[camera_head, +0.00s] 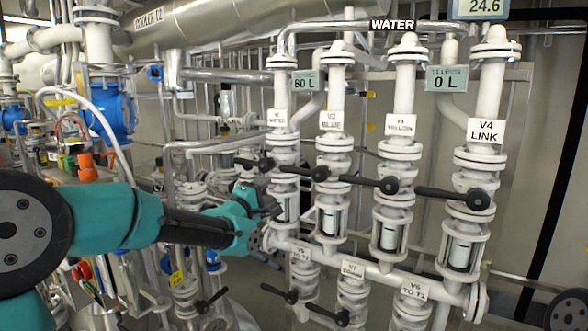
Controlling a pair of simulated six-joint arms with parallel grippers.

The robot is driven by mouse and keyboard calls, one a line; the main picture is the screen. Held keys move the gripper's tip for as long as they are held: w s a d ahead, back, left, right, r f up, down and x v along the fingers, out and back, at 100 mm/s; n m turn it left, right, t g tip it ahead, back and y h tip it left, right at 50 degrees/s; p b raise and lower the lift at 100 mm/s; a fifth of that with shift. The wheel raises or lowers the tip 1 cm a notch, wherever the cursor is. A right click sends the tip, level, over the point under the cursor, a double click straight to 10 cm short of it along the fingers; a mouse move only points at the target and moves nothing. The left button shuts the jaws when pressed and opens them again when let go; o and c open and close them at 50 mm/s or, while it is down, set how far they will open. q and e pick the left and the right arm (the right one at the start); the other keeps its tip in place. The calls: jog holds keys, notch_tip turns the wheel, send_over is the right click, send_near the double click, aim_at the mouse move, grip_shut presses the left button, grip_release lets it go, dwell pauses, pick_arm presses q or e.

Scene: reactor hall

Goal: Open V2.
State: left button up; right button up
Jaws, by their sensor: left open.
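Valve V2 stands on the white pipe under the label "V2 BLUE" (331,121). Its black lever (300,171) runs level to the left from a round hub (320,173) on the front of the pipe. My left gripper (272,207) is open, in front of the lower V1 pipe, below and to the left of the V2 hub. It looks empty and apart from the V2 lever, though depth is hard to judge. My right gripper is not in view.
V1 (262,164), V3 (388,185) and V4 (477,198) have similar black levers, also level and pointing left. Lower valves V5, V7 and V6 (412,290) hang under the cross pipe. Pipes and blue fittings (112,112) crowd the left.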

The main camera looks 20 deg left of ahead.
aim_at(289, 171)
pick_arm(q)
jog(key=x, duration=1.6)
jog(key=shift+s, duration=0.1)
grip_shut()
